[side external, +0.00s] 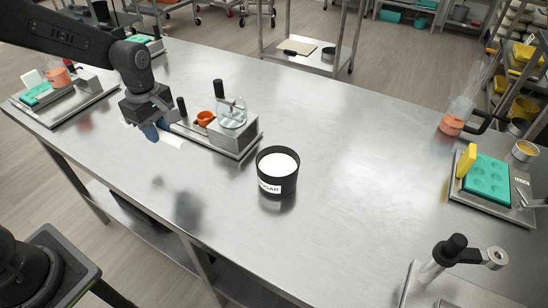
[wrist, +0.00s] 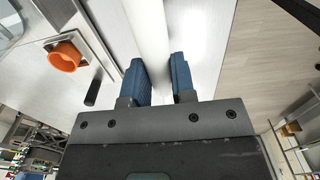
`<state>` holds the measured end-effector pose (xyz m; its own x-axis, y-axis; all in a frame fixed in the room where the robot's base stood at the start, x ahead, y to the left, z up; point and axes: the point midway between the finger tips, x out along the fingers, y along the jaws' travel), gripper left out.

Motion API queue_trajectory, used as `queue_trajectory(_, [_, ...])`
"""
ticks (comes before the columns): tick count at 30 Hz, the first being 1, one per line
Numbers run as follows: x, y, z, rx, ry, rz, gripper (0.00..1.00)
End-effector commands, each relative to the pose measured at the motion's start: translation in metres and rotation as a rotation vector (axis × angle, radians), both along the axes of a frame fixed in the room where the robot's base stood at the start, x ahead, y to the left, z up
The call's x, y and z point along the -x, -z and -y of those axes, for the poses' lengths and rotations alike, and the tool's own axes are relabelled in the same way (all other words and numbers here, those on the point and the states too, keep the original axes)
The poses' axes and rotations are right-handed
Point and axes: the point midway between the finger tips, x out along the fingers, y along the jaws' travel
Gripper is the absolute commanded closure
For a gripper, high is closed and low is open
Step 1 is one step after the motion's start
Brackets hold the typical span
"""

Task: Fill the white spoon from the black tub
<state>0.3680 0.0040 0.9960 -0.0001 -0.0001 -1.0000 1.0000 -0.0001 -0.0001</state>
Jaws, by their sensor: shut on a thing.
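The black tub (side external: 275,188) stands upright on the steel table near the middle of the side view. It is full of white material (side external: 278,164) and has a white label on its front, only partly readable. My gripper (side external: 156,131) is above the table, to the left of the tub and well apart from it. In the wrist view its blue fingers (wrist: 158,78) are shut on the white spoon (wrist: 149,32), whose pale shaft runs up between them. In the side view only small white bits of the spoon show beside the gripper. Its bowl cannot be made out.
A metal device on a plate (side external: 233,117) with an orange cup (side external: 205,118) stands between my gripper and the tub. It also shows in the wrist view as an orange cup (wrist: 65,57). A teal mould (side external: 487,178) and a beaker (side external: 455,118) stand right.

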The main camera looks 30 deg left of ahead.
Motion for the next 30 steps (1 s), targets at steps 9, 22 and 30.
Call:
queue_trajectory(9, [-0.002,0.0,0.001,0.0,0.001,0.0,1.0])
queue_trajectory(22, [-0.09,-0.026,0.108,0.001,0.012,0.002,1.0])
queue_trajectory(30, [-0.12,-0.041,0.229,0.001,0.011,-0.001,1.0])
